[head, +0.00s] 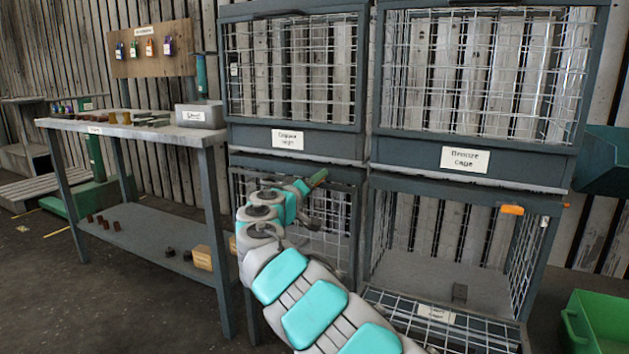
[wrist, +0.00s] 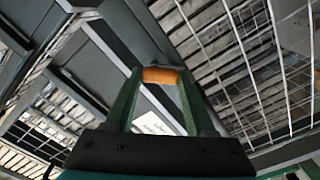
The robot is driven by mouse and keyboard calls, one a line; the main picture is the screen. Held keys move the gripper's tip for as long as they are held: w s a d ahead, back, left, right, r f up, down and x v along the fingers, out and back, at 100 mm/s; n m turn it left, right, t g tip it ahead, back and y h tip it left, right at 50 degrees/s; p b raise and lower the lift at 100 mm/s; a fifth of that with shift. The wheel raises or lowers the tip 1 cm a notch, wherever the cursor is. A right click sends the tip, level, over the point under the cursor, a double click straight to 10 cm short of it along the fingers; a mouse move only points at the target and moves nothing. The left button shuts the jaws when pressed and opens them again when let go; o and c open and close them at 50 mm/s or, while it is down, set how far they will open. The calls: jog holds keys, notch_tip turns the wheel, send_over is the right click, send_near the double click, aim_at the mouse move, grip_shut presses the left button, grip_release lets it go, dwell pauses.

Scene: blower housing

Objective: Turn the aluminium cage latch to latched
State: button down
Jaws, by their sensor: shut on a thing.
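In the wrist view, an orange latch handle (wrist: 160,75) sits between the green fingertips of my gripper (wrist: 160,78), which is shut on it. In the head view, my gripper (head: 317,179) is at the top front of the lower left cage (head: 340,225), just under the copper cage. The latch there is hidden by my gripper and arm. No aluminium label is readable, so the cage's name cannot be confirmed. The latch's turn angle is hard to judge.
The lower right cage is open, its mesh door (head: 470,335) folded down, with an orange latch (head: 512,210) at its top. The copper cage (head: 290,70) and bronze cage (head: 480,75) are above. A workbench (head: 140,130) stands left, a green bin (head: 600,325) right.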

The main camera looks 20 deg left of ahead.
jog(key=shift+d+f+n+p, duration=0.1)
jog(key=shift+n+p, duration=0.8)
jog(key=shift+n, duration=1.15)
jog(key=shift+d+f+n+p, duration=0.1)
jog(key=shift+n+p, duration=0.75)
jog(key=shift+n, duration=1.2)
jog(key=shift+a, duration=0.1)
jog(key=shift+c, duration=1.2)
grip_release()
jog(key=shift+s, duration=0.15)
jog(key=s+b, duration=0.1)
jog(key=s, duration=0.6)
jog(key=shift+s+a, duration=0.25)
jog(key=shift+s, duration=0.05)
